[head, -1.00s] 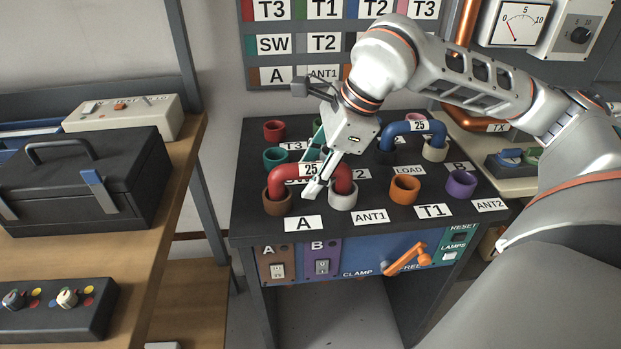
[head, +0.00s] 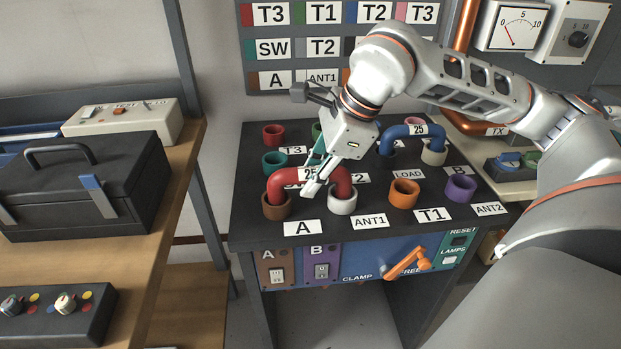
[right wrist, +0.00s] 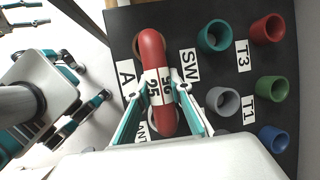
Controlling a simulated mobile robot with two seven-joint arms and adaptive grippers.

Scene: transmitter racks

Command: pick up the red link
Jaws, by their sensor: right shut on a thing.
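The red link (head: 283,181) is a U-shaped red tube with a white "25" label. Its legs are at the brown socket (head: 277,209) by label A and the white socket (head: 343,203) by label ANT1 on the dark panel. My right gripper (head: 313,183) is shut on the middle of the link, over its label. In the right wrist view, the gripper's two fingers (right wrist: 161,100) press on both sides of the red link (right wrist: 152,50). The legs seem to be at or just above the socket mouths; the exact height is hard to tell. My left gripper is not in the head view.
A blue link (head: 398,132) bridges two sockets behind. Orange (head: 404,196) and purple (head: 460,190) sockets stand to the right. An orange clamp lever (head: 408,259) is on the panel front. A black toolbox (head: 80,185) sits on the left bench.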

